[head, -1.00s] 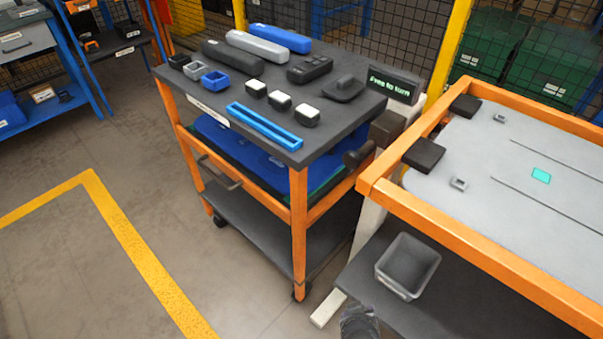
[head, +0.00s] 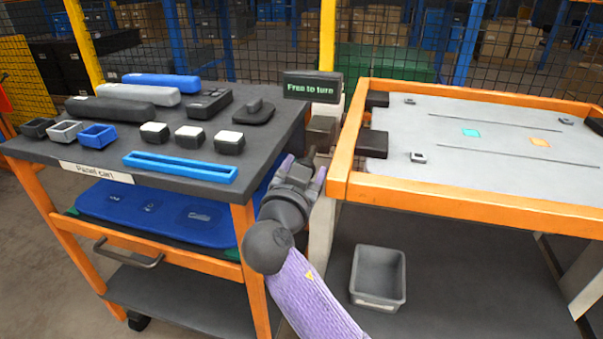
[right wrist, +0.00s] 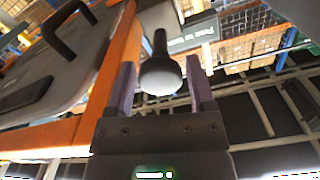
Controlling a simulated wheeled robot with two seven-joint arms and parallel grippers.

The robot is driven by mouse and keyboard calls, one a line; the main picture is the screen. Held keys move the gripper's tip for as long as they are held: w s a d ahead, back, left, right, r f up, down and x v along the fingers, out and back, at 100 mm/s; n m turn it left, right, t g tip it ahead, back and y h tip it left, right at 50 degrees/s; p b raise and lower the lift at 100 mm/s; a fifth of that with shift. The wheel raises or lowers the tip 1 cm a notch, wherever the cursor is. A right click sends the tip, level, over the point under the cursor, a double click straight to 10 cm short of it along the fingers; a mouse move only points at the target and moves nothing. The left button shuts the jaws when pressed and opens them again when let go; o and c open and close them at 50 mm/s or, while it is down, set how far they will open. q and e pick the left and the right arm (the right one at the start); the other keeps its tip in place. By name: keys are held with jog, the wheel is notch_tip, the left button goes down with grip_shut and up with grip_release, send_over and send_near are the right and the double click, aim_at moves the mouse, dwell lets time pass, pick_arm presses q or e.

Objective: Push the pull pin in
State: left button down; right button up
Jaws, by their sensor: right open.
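The pull pin (right wrist: 161,74) shows in the right wrist view as a dark round knob on a thin shaft. It lies between the two purple fingers of my right gripper (right wrist: 159,82), with a gap seen on each side. In the head view my right gripper (head: 303,168) is open between the panel cart and the orange-framed table, in front of the post below the sign, and it hides most of the pin. The sign (head: 312,88) reads "Free to turn". How far the pin stands out is hard to tell. My left gripper is not in view.
The panel cart (head: 265,140) on the left carries several blocks, small trays and a blue channel (head: 180,167). The orange-framed table (head: 470,190) stands close on the right. A grey bin (head: 378,277) sits on a low shelf below it. A mesh fence runs behind.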

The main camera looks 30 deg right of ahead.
jog(key=shift+c, duration=0.8)
grip_shut()
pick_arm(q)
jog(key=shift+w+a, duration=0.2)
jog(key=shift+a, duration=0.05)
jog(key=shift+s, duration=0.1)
